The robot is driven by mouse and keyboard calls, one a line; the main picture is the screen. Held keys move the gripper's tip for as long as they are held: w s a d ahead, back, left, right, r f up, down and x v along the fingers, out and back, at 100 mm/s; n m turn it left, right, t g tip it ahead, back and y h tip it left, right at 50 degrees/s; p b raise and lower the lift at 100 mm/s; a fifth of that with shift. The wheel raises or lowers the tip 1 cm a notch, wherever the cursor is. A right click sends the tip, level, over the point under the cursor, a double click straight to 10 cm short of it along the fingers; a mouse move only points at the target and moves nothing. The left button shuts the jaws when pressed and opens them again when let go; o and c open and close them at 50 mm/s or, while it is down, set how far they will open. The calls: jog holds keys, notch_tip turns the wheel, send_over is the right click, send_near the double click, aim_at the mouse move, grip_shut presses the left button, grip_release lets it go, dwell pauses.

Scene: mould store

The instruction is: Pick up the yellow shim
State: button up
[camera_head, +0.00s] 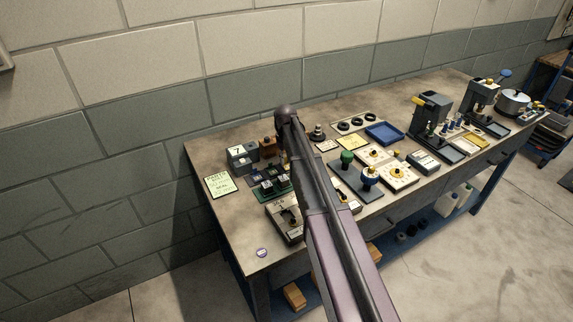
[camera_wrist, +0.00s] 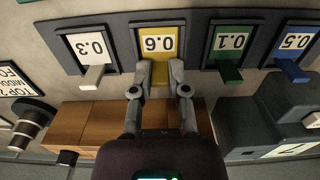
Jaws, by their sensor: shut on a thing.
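The yellow shim (camera_wrist: 160,28) is a yellow plate with a white number label, in a slot of a dark grey rack (camera_wrist: 120,35) in the wrist view. My gripper (camera_wrist: 160,73) is shut on the shim's lower tab, with one finger on each side of it. The shim still sits within its slot, and I cannot tell whether it has lifted. In the head view my arm hides the gripper and the yellow shim.
A shim with a pale tab (camera_wrist: 94,76) is left of it, with green (camera_wrist: 228,72) and blue (camera_wrist: 292,70) shims to the right. The bench's front left corner (camera_head: 235,245) is mostly clear.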

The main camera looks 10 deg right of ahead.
jog(key=shift+r, duration=0.25)
notch_tip(320, 180, up, 4)
jog(key=p, duration=0.4)
jog(key=shift+f, duration=0.15)
jog(key=s, duration=0.5)
jog(key=s+d, duration=0.1)
jog(key=s, duration=0.4)
jog(key=s+p, duration=0.1)
jog(key=s, duration=0.5)
jog(key=shift+d+r, duration=0.3)
jog(key=shift+r, duration=0.1)
jog(key=shift+r, duration=0.15)
jog(key=shift+r+p, duration=2.4)
jog(key=shift+p, duration=0.15)
jog(key=shift+a, duration=0.1)
